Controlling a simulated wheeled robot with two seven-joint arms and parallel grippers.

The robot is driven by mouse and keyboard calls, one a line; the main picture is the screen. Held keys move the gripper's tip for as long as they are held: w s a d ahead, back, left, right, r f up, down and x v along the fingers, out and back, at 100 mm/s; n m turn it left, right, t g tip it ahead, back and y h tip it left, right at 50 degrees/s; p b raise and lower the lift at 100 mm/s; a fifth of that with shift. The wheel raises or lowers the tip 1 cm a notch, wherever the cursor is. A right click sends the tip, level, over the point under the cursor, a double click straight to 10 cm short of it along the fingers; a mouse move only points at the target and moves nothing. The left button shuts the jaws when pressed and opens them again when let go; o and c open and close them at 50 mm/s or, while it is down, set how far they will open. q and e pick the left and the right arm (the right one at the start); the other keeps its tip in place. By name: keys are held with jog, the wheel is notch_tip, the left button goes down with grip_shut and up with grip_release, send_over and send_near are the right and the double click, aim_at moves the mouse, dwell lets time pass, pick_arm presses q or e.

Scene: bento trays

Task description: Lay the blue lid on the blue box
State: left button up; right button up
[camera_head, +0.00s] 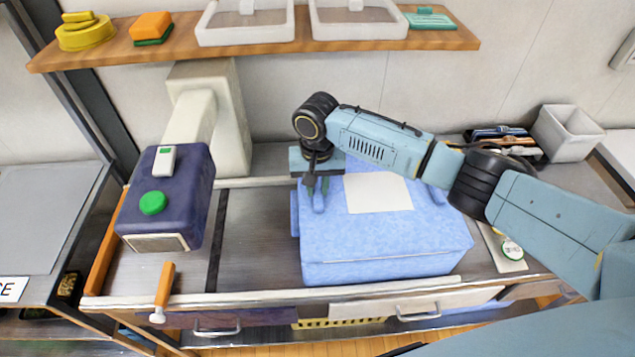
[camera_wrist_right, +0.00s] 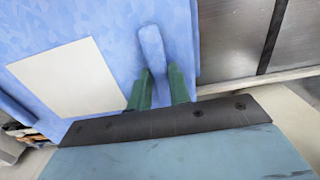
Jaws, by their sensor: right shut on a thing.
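The light blue box (camera_head: 380,268) stands on the worktop in the head view. A blue top with a white square panel (camera_head: 378,194) covers it, and I take this top to be the blue lid (camera_head: 330,233). My right gripper (camera_head: 318,188) is shut on a small upright blue tab at the lid's left side. In the right wrist view the green fingertips (camera_wrist_right: 158,80) close around that tab (camera_wrist_right: 152,50), beside the white panel (camera_wrist_right: 70,80). A narrow blue strip shows at the left edge. I cannot tell whether the lid rests fully on the box. My left gripper is not in view.
A navy machine with a green button (camera_head: 153,203) stands to the left. A wooden shelf (camera_head: 270,48) with white trays runs above. A white bin (camera_head: 567,133) and dark items are at the back right. The dark worktop strip (camera_head: 258,250) left of the box is clear.

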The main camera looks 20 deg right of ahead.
dwell(0.3)
jog(key=o, duration=1.5)
notch_tip(320, 180, up, 3)
jog(key=p, duration=0.3)
jog(key=shift+f, duration=0.2)
jog(key=shift+r+p, duration=0.65)
jog(key=shift+r, duration=2.5)
